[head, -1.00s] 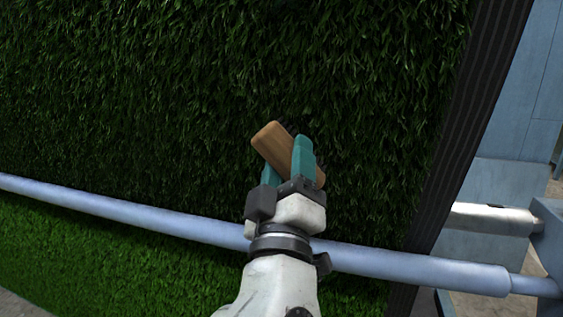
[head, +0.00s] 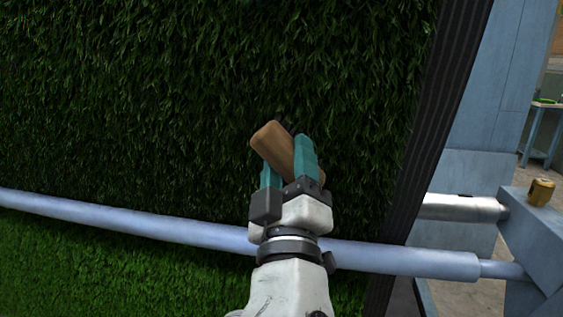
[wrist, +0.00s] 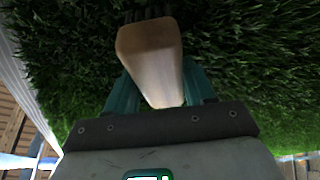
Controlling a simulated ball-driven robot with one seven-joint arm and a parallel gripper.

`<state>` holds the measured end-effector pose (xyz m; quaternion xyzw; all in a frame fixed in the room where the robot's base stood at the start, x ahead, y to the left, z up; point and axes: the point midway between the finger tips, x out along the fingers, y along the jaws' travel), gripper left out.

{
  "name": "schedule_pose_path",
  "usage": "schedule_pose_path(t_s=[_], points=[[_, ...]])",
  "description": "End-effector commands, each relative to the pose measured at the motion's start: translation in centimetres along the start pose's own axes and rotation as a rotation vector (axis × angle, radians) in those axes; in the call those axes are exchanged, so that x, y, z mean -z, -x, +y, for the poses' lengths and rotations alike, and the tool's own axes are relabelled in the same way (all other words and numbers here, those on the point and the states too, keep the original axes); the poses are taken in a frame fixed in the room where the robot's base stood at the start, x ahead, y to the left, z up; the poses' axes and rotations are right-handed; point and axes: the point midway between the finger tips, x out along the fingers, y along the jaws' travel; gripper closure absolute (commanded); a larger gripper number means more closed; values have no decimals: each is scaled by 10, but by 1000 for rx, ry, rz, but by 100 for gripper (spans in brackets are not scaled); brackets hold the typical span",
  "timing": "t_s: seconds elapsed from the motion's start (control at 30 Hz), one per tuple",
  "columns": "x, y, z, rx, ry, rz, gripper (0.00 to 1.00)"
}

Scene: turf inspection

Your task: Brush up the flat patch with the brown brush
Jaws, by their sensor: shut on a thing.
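My gripper (head: 289,161) is shut on the brown brush (head: 270,143), with its teal fingers either side of the wooden back. The brush is tilted, and its dark bristles face the turf. The brush also shows in the wrist view (wrist: 152,55), where the bristles at its top edge are close to the grass. I cannot tell whether they touch it. The green turf (head: 200,90) hangs as an upright sheet filling most of the head view. No flat patch stands out clearly in it.
A pale blue rail (head: 130,217) crosses in front of the turf, below my gripper. A dark ribbed edge strip (head: 432,130) bounds the turf on the right. Beyond it stand a blue frame (head: 535,240), a metal roller (head: 460,208) and a small brass-coloured object (head: 540,191).

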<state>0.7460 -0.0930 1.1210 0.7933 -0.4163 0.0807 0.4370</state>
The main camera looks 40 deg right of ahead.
Motion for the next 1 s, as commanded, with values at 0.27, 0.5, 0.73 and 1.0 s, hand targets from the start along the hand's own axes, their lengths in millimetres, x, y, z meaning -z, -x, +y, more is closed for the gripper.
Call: schedule_pose_path(t_s=[0.27, 0.5, 0.73, 1.0], points=[[-8, 4, 11, -1, 1, 0, 73], [-12, 5, 15, -1, 0, 0, 73], [-19, 5, 23, -1, 0, 0, 73], [-24, 5, 29, -1, 1, 0, 73]])
